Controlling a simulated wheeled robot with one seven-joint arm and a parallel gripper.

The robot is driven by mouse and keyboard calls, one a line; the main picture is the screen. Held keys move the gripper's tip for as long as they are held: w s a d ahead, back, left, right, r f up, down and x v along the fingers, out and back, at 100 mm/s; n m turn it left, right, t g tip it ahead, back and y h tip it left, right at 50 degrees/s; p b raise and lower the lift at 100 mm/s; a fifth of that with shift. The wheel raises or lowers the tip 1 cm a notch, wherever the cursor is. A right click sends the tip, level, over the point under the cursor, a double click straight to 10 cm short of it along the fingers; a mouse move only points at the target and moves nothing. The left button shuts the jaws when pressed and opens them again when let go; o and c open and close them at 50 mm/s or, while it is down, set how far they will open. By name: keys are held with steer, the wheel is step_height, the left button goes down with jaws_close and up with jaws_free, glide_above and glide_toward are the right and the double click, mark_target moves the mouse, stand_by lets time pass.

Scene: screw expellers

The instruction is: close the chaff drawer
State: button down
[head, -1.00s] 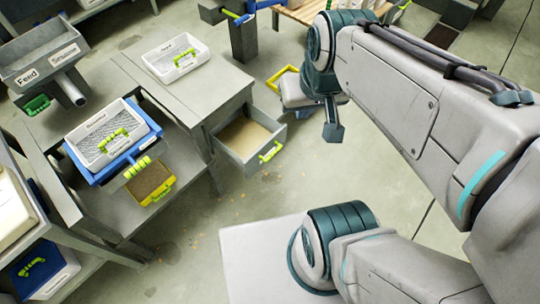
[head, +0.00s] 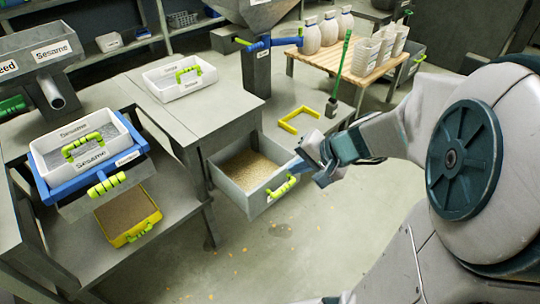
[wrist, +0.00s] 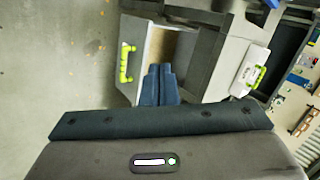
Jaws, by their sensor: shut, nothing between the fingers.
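The chaff drawer (head: 232,193) is grey and stands pulled out from under the grey table, with tan chaff inside. Its lime-green handle (head: 281,187) is on the outer front. My gripper (head: 298,166) is at the drawer's front right corner, close to the handle's upper end. In the wrist view my gripper (wrist: 158,72) has its two dark blue fingers together and empty, overlapping the drawer (wrist: 155,28). The handle (wrist: 125,62) lies left of the fingertips there. I cannot tell whether the fingers touch the drawer.
A white tray (head: 180,84) sits on the table (head: 215,107) above the drawer. A blue-framed tray labelled Sesame (head: 90,150) and a yellow tray (head: 128,215) are at left. A wooden stand (head: 352,70) with white containers is behind. The floor before the drawer is clear.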

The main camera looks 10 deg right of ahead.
steer(key=w+d+f+m+t+b, duration=0.1)
steer(key=w+d+f+m+b, duration=0.2)
steer(key=f, duration=0.4)
steer(key=w+d+f+m+t+b, duration=0.1)
steer(key=w+d+f+b, duration=0.1)
steer(key=f+b, duration=0.45)
steer(key=b, duration=0.3)
glide_toward(273, 180)
steer(key=shift+h, duration=0.3)
steer(key=x, duration=0.5)
steer(key=shift+s+f, duration=0.2)
steer(key=shift+s, duration=0.1)
steer(key=shift+w+a, duration=0.4)
steer(key=shift+w, duration=0.1)
